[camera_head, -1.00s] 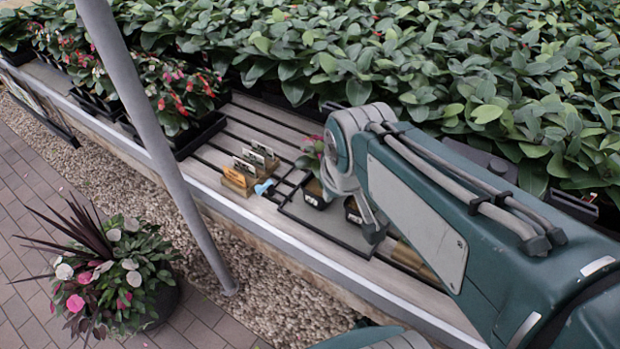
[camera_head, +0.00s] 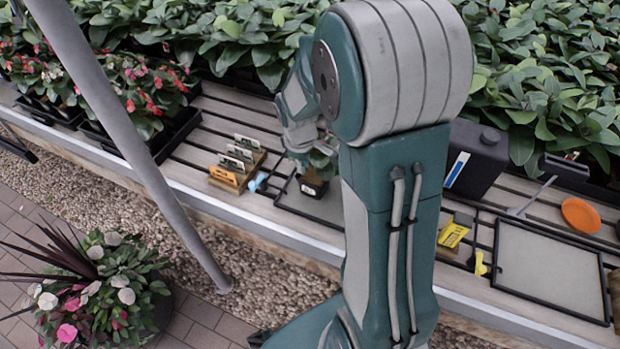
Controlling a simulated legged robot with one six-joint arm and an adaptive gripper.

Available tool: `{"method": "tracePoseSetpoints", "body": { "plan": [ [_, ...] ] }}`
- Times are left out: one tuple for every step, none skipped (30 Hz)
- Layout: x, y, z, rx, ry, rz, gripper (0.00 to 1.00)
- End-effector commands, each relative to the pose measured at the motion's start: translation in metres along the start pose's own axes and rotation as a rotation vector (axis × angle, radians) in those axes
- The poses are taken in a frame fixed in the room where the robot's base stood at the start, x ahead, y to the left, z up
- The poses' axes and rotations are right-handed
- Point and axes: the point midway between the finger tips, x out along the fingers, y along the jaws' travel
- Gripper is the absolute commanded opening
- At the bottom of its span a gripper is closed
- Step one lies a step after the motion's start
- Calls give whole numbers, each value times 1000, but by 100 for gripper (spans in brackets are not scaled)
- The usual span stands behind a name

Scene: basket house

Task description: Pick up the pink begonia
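A small black pot (camera_head: 313,185) with a pale label stands at or just above the grey tray (camera_head: 327,207) on the slatted bench. A little green foliage (camera_head: 320,160) shows above it; I see no clear pink bloom there now. My gripper (camera_head: 304,158) is at the foliage, directly above the pot. Its fingers are small and partly covered by my arm, so I cannot tell whether they are open or closed on the plant. My arm hides the right part of the tray.
Wooden label holders (camera_head: 236,168) and a blue tool (camera_head: 257,182) lie left of the tray. A black jug (camera_head: 476,158), yellow packet (camera_head: 453,235), orange saucer (camera_head: 580,215) and an empty-looking tray (camera_head: 548,270) are to the right. A grey post (camera_head: 130,130) stands in front.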

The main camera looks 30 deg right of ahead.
Motion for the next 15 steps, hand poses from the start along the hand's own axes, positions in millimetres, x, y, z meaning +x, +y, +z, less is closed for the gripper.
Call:
{"method": "tracePoseSetpoints", "body": {
  "plan": [
    [11, 0, 2, 2, -5, -5, 13],
    [16, 0, 2, 2, -4, -5, 13],
    [22, 0, 1, 2, -4, -5, 13],
    [26, 0, 1, 3, -4, -4, 13],
    [29, 0, 1, 3, -4, -3, 13],
    [33, -1, 0, 3, -3, -2, 13],
    [35, -1, 0, 3, -3, -1, 13],
    [37, -2, 0, 2, -3, 0, 13],
    [39, -2, 0, 2, -3, 0, 13],
    [42, -2, 0, 2, -3, 0, 13],
    [45, -1, 0, 2, -3, -1, 13],
    [51, -1, 0, 2, -4, -2, 13],
    [55, -1, 1, 2, -5, -2, 13],
    [61, -1, 1, 2, -4, -2, 13],
    [67, -1, 1, 3, -5, -3, 13]
  ]
}}
